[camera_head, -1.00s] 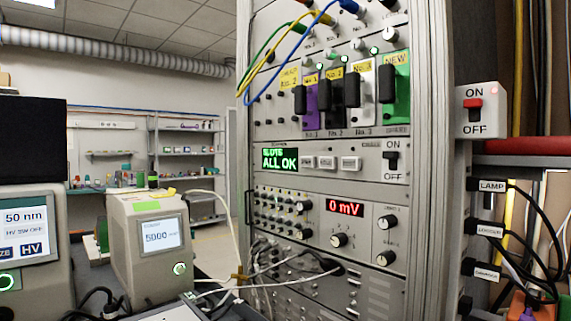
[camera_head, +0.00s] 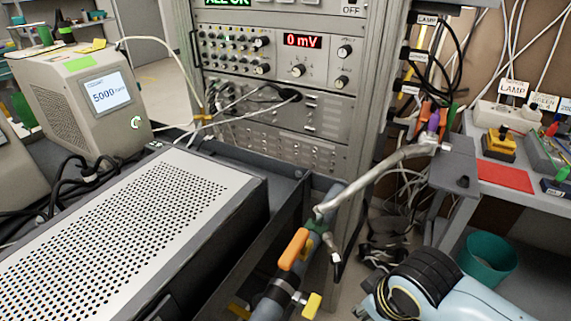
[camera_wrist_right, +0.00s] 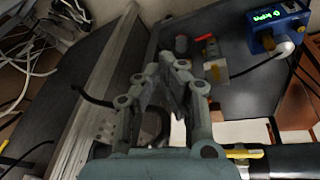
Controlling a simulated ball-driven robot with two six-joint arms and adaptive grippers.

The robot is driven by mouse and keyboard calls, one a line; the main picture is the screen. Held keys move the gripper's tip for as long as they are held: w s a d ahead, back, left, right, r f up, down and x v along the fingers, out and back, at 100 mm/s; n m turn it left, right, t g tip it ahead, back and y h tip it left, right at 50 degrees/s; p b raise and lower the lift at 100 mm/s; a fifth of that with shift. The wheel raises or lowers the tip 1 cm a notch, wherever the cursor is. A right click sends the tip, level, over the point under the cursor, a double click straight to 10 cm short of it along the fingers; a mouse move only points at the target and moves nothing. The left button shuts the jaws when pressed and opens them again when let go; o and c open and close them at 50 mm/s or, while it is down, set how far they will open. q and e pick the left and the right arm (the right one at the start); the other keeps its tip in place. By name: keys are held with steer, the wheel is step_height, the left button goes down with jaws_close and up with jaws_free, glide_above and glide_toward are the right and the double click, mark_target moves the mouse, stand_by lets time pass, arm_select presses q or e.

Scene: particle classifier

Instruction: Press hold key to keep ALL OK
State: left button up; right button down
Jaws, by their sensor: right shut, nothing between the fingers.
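The green-lettered ALL OK display (camera_head: 228,2) is cut off by the top edge of the head view; only the bottom of its text shows. The keys beside it are out of the picture, so the hold key cannot be made out. The OFF label (camera_head: 351,11) of the panel switch shows at the top edge. My right gripper (camera_wrist_right: 178,76) is in the right wrist view, shut and empty, above a dark surface and apart from the panel keys. My left gripper is not in view.
The rack's lower panels, with a red 0 mV readout (camera_head: 302,41), stand at the back. A perforated grey box (camera_head: 130,215) fills the lower left. A bench with a red mat (camera_head: 505,177) is at right; a green bin (camera_head: 488,258) stands below it.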

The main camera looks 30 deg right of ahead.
steer(key=w+d+r+n+t+h+p, duration=0.1)
steer(key=w+d+r+n+t+h, duration=0.15)
steer(key=w+r, duration=0.65)
steer(key=w+d+r+n+t+h+p, duration=0.1)
steer(key=w+r+n+t, duration=0.25)
steer(key=w+r, duration=0.5)
steer(key=w+d+r+n+t+h, duration=0.25)
steer(key=w+r, duration=0.45)
steer(key=r, duration=0.4)
steer(key=w+a+r+n+t+y, duration=0.1)
steer(key=w+a+r+n+t, duration=0.2)
steer(key=w+r+n, duration=0.3)
steer(key=w+a+r+n+t, duration=0.4)
steer(key=w+r+n+t, duration=0.1)
steer(key=w+r, duration=0.4)
steer(key=shift+w+r+n+y, duration=0.25)
steer(key=shift+r+n+y, duration=0.2)
steer(key=shift+r, duration=0.25)
steer(key=shift+w+d+b, duration=0.2)
steer(key=shift+w+d, duration=0.55)
steer(key=shift+d, duration=0.5)
steer(key=shift+w+d+b, duration=0.15)
steer(key=shift+w+d, duration=0.6)
steer(key=shift+d, duration=0.5)
steer(key=shift+w+d+b, duration=0.2)
steer(key=shift+w+d, duration=0.55)
steer(key=shift+d, duration=0.5)
steer(key=shift+w+d, duration=0.2)
steer(key=shift+d, duration=0.15)
